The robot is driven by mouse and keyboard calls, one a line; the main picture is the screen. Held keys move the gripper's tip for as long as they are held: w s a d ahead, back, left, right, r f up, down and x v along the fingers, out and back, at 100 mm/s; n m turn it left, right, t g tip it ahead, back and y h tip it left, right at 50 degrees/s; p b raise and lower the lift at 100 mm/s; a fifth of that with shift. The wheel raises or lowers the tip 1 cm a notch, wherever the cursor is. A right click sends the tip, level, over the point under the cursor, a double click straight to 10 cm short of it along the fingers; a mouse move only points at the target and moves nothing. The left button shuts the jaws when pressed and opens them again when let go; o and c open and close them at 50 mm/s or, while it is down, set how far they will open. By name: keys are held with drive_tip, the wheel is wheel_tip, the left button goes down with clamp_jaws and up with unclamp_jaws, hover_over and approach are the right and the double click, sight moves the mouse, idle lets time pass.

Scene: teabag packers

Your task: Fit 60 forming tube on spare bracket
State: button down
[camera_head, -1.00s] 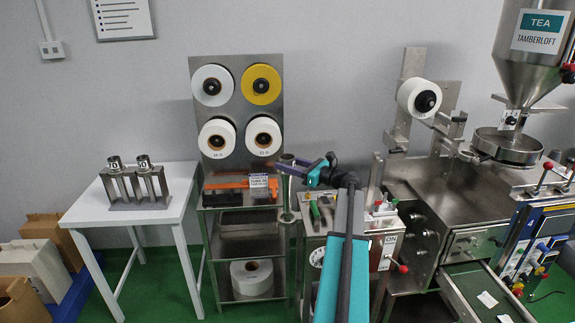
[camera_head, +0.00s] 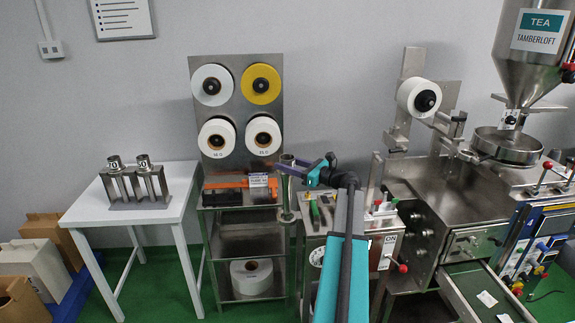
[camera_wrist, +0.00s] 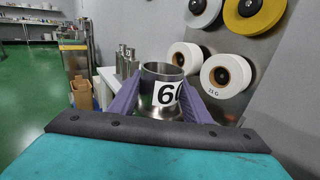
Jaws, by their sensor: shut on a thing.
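My gripper (camera_wrist: 162,101) is shut on the forming tube (camera_wrist: 158,102), a shiny metal cylinder with an open top and a white label reading 60, its last digit partly covered. The purple fingers clasp it from both sides. In the head view the tube (camera_head: 288,207) is upright, between the steel rack and the machine cabinet, with my gripper (camera_head: 287,168) at its upper part. Whether its lower end touches anything is unclear. A metal stand (camera_head: 137,186) on the white table holds two other labelled tubes (camera_head: 143,161). I cannot make out which part is the spare bracket.
The steel rack (camera_head: 236,120) carries white and yellow reels on its back panel, with an orange bar (camera_head: 228,184) and a small sign (camera_head: 258,180) on its shelf. A cabinet top with hand tools (camera_head: 320,212) lies close right. The white table (camera_head: 90,213) has free room.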

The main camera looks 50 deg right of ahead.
sight(287, 193)
drive_tip(key=shift+f+b, duration=2.95)
drive_tip(key=shift+f, duration=3.35)
idle(1.7)
